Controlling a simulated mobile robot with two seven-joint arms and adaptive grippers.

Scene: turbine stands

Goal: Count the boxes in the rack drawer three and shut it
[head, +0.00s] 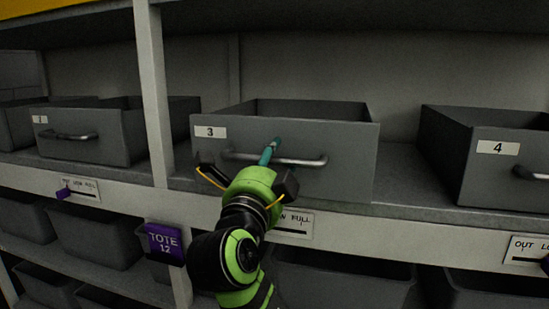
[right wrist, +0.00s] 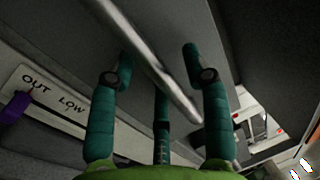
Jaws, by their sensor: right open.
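The grey drawer labelled 3 (head: 350,155) sits on the middle shelf of the rack in the head view. Its top is open, but its floor is hidden behind the front panel, and I see no boxes in it. Its metal handle (head: 305,161) runs across the front. My right gripper (head: 270,150), green with teal fingers, is at the handle. In the right wrist view the gripper (right wrist: 157,60) is open, with the handle bar (right wrist: 150,62) crossing diagonally between the fingers. I cannot tell whether they touch it. My left gripper is not in view.
Drawer 1 (head: 85,150) stands to the left behind a white upright (head: 153,95), and drawer 4 (head: 495,180) to the right. A purple TOTE 12 tag (head: 165,244) hangs on the upright. Slider labels line the shelf edge, and dark bins (head: 90,235) fill the shelf below.

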